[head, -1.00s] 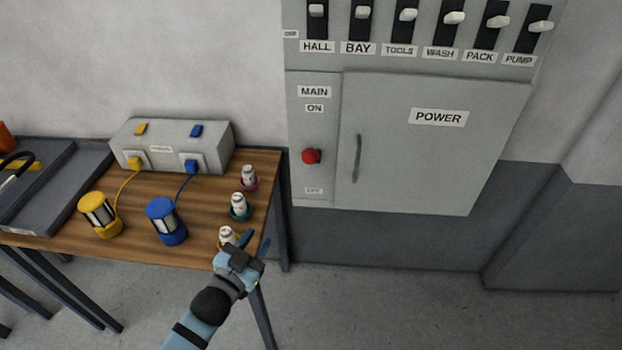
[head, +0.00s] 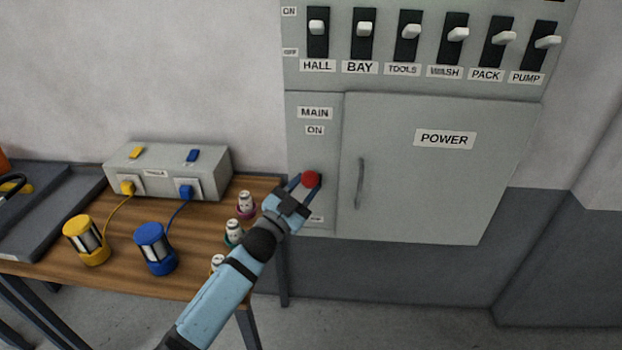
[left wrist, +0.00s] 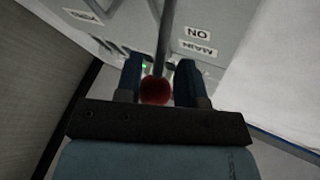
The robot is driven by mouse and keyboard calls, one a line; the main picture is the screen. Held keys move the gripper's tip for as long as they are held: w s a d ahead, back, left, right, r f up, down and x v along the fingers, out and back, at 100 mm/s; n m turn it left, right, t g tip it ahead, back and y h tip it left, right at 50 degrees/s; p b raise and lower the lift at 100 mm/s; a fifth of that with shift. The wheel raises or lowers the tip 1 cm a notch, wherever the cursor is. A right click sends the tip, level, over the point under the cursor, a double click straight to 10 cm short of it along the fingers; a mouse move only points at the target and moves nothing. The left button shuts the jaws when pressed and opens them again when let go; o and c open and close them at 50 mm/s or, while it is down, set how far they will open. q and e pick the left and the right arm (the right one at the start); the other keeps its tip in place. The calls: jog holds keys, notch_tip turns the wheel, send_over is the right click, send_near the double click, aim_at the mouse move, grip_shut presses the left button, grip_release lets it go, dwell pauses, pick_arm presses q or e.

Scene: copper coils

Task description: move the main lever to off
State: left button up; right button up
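The main lever shows as a red ball knob (head: 311,179) on the left strip of the grey power cabinet. It stands between the ON label (head: 315,130) and the OFF label (head: 316,218), which my gripper partly covers. My left gripper (head: 303,187) is at the knob, its fingers parted with one on each side. In the left wrist view the knob (left wrist: 155,91) shows between the two blue fingers, with a grey rod rising behind it. I cannot tell whether the fingers touch it. My right gripper is not in view.
A cabinet door with a handle (head: 360,183) is right of the lever. A row of white-tipped switches (head: 410,32) is above. On the left, a wooden table (head: 200,213) holds yellow (head: 86,240) and blue (head: 155,248) lanterns, a grey box (head: 168,170) and small bottles.

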pick_arm(q)
jog(key=shift+x, duration=1.35)
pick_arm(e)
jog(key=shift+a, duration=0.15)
pick_arm(q)
jog(key=shift+c, duration=0.7)
grip_shut()
jog(key=f+m+h+b, duration=0.1)
jog(key=b, duration=0.2)
jog(key=s+f+m+h+b, duration=0.1)
jog(key=m+h+b, duration=0.1)
jog(key=b, duration=0.2)
jog(key=s+f+m+t+h+b, duration=0.1)
jog(key=b, duration=0.3)
jog(key=shift+f+h, duration=0.2)
jog(key=shift+h, duration=0.2)
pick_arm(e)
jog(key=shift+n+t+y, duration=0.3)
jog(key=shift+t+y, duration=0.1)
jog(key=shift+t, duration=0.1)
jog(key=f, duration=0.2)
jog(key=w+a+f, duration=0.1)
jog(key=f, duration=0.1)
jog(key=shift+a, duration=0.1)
